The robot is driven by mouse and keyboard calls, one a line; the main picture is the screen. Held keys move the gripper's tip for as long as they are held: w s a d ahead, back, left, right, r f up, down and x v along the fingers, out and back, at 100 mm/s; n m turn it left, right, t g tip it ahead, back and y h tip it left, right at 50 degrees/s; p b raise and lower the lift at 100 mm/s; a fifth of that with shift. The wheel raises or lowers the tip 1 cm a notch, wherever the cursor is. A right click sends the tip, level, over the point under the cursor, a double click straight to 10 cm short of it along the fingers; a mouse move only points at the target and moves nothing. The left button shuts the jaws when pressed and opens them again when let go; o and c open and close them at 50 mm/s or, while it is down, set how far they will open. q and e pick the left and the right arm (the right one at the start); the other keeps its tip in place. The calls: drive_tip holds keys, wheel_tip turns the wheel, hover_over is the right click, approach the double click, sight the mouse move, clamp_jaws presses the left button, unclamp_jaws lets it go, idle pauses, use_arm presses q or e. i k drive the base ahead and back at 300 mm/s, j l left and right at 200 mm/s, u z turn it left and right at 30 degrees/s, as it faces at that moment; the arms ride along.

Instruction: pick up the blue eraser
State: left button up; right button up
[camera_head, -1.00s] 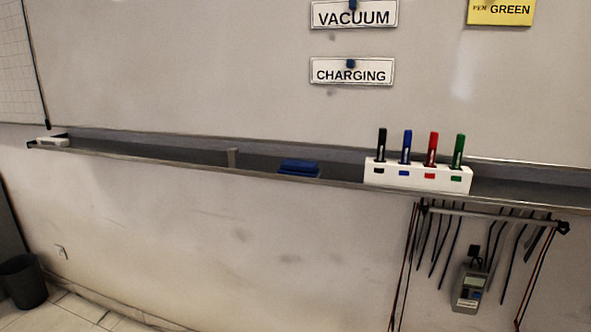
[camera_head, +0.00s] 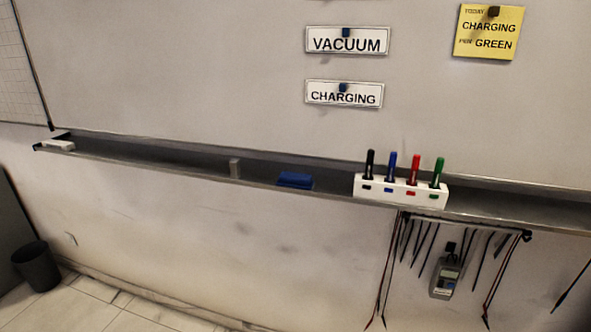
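The blue eraser (camera_head: 295,180) lies on the dark tray ledge (camera_head: 205,165) below the whiteboard, near the middle of the head view. Neither of my grippers shows in the head view.
The pen holder carries a black, a blue, a red and a green pen. A white object (camera_head: 58,146) lies at the ledge's left end. Leads and a meter (camera_head: 445,277) hang below the ledge on the right. A dark bin (camera_head: 36,266) stands on the floor at left.

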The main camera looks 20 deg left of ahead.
sight(290, 180)
drive_tip(key=i+j+z, duration=0.35)
drive_tip(key=j+z, duration=0.3)
drive_tip(key=j, duration=0.15)
drive_tip(key=i+j+z, duration=0.15)
drive_tip(key=j+z, duration=0.2)
drive_tip(key=j, duration=0.15)
drive_tip(key=i+j+z, duration=0.1)
drive_tip(key=j+z, duration=0.2)
drive_tip(key=j, duration=0.2)
drive_tip(key=j+z, duration=0.35)
drive_tip(key=j, duration=0.15)
